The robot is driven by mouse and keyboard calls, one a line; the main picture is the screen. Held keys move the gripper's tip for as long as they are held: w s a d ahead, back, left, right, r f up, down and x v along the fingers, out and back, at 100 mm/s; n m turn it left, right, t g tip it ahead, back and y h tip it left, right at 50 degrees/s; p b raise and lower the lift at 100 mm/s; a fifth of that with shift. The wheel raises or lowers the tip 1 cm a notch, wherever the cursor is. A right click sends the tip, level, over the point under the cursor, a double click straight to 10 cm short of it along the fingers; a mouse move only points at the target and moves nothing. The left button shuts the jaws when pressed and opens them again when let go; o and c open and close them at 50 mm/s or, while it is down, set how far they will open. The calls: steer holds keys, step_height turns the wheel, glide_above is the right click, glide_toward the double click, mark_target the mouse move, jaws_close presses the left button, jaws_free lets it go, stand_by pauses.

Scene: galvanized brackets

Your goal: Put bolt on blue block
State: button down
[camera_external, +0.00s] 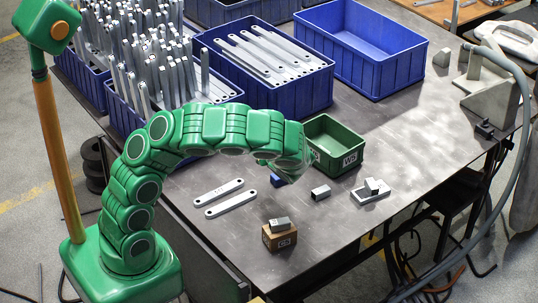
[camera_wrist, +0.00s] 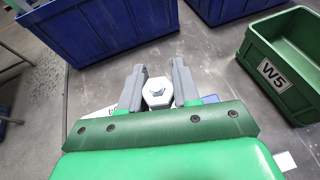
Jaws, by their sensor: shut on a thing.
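A grey metal bolt with a hexagonal head (camera_wrist: 157,93) sits between the two grey fingers of my gripper (camera_wrist: 160,80) in the wrist view. My gripper is shut on it. In the external view the end of my arm hangs over the table in front of the green bin, and the bolt and fingertips cannot be made out there. A small blue block (camera_external: 277,181) lies on the table just below and left of my gripper, partly hidden by it.
A green W5 bin (camera_external: 345,160) stands behind my gripper. Blue crates (camera_external: 290,92) line the back. Two flat bars (camera_external: 231,204), a small grey block (camera_external: 320,192), a plate with metal pieces (camera_external: 370,194) and a brown box (camera_external: 279,240) lie nearby.

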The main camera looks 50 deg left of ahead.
steer(key=w+f, duration=0.2)
steer(key=w+a+f, duration=0.1)
steer(key=w+f, duration=0.1)
steer(key=w, duration=0.1)
steer(key=w+a+f, duration=0.1)
steer(key=w+f, duration=0.2)
steer(key=shift+f, duration=1.65)
steer(key=shift+f, duration=0.15)
steer(key=c, duration=0.8)
jaws_free()
